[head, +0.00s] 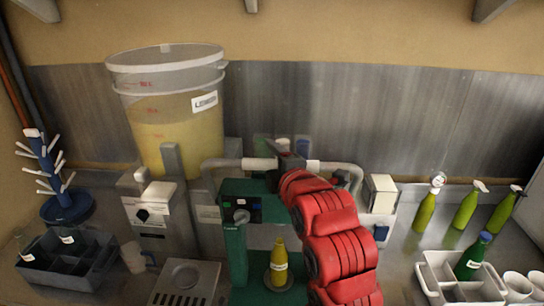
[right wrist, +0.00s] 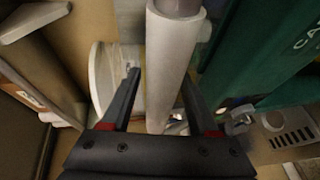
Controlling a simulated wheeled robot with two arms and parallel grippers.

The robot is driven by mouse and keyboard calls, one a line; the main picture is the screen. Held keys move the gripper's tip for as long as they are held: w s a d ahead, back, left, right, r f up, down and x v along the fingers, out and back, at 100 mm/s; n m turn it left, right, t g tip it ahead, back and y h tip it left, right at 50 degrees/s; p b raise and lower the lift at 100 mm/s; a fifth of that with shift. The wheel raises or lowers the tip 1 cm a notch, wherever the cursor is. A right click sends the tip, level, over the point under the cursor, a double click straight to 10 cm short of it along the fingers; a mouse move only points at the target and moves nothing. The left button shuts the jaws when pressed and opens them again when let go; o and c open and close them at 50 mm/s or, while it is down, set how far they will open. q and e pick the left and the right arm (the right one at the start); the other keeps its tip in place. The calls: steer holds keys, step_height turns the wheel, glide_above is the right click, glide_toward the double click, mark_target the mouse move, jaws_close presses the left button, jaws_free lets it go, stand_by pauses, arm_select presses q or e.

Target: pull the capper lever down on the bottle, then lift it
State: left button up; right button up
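The green bottle capper (head: 238,250) stands on the counter in the middle of the head view. Its lever (head: 260,164) is a raised crossbar with pale grip sleeves and grey bent side arms. An upright yellow bottle (head: 279,266) with a white label stands on the capper's base, below the lever. My right gripper (head: 291,160) is at the middle of the crossbar; my red arm hides part of the capper. In the right wrist view, the two black fingers (right wrist: 160,85) are apart, with the pale lever sleeve (right wrist: 172,65) between them and a gap at the left finger. My left gripper is not seen.
A large bucket of yellow liquid (head: 165,140) stands behind left. A blue drying rack (head: 66,205) and a dark crate (head: 75,268) are at left. Several green bottles (head: 425,212), a pale crate (head: 435,275) and white cups (head: 517,284) are at right. A grey metal wall is behind.

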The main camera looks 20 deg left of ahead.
jaws_close()
stand_by(1.3)
